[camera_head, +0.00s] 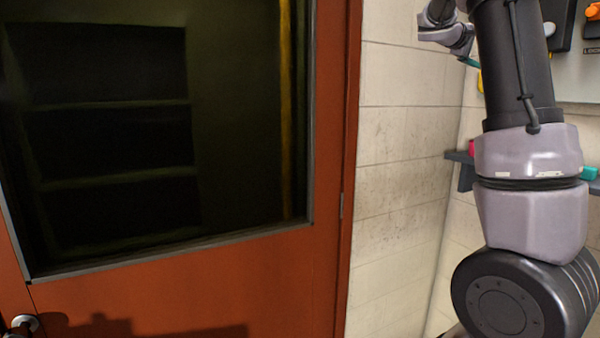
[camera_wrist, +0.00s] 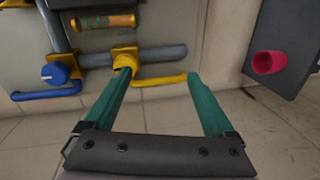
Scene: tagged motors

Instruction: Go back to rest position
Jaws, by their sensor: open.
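My gripper (camera_wrist: 160,82) shows in the wrist view with its two teal fingers spread apart. Nothing is held between them. The left fingertip overlaps a yellow pipe fitting (camera_wrist: 124,58) in the picture; I cannot tell whether they touch. In the head view my arm runs up the right side, and a teal finger of my gripper (camera_head: 468,62) shows near the top, partly hidden by the arm.
Grey pipes (camera_wrist: 160,54) with a blue knob (camera_wrist: 55,73), a blue handle (camera_wrist: 45,93) and a yellow handle (camera_wrist: 160,80) are on the wall. A dark shelf (camera_wrist: 284,50) holds a red cup-like object (camera_wrist: 269,63). An orange-red door (camera_head: 190,290) with a dark window stands left.

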